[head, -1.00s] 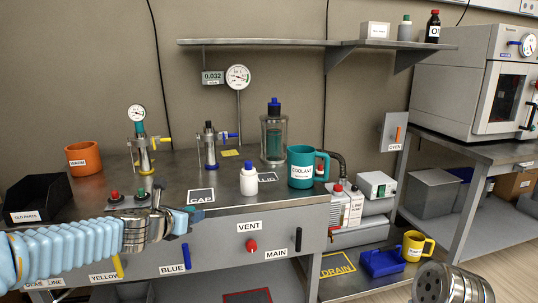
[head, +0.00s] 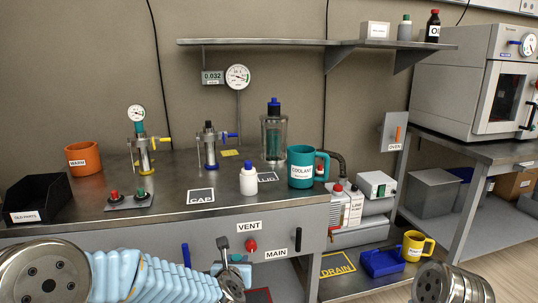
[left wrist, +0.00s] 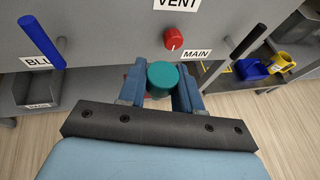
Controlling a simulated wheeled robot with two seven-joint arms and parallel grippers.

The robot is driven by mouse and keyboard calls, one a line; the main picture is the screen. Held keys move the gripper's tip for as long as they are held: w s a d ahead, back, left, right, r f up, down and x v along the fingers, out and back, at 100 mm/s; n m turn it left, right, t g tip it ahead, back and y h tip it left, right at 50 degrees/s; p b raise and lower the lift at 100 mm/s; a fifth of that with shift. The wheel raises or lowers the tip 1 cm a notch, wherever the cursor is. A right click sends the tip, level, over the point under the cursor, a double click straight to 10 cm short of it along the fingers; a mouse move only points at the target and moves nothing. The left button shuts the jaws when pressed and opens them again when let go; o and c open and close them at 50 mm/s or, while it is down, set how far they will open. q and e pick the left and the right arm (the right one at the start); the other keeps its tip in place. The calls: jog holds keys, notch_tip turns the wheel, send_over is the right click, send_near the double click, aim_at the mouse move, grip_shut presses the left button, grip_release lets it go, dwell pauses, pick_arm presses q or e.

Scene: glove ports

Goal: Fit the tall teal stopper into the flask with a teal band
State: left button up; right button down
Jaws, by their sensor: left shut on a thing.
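My left gripper (head: 234,264) is low in front of the bench's front panel, below the VENT label. In the left wrist view the gripper (left wrist: 161,84) is shut on a teal cylinder with a flat round end (left wrist: 163,74), which looks like the teal stopper. Its length is hidden between the blue fingers. I see no flask with a plain teal band. A clear glass vessel (head: 274,140) with teal inside and a blue top stands on the bench, far from the gripper. My right gripper is not in view.
The red knob (head: 251,245) sits on the panel just above the left gripper and also shows in the left wrist view (left wrist: 173,39). A coolant mug (head: 301,167) and a white bottle (head: 249,182) stand near the bench edge.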

pick_arm(q)
jog(key=s+a+f, duration=0.8)
jog(key=a+f, duration=0.3)
jog(key=f, duration=0.2)
jog(key=shift+a+f, duration=0.15)
jog(key=shift+a, duration=0.2)
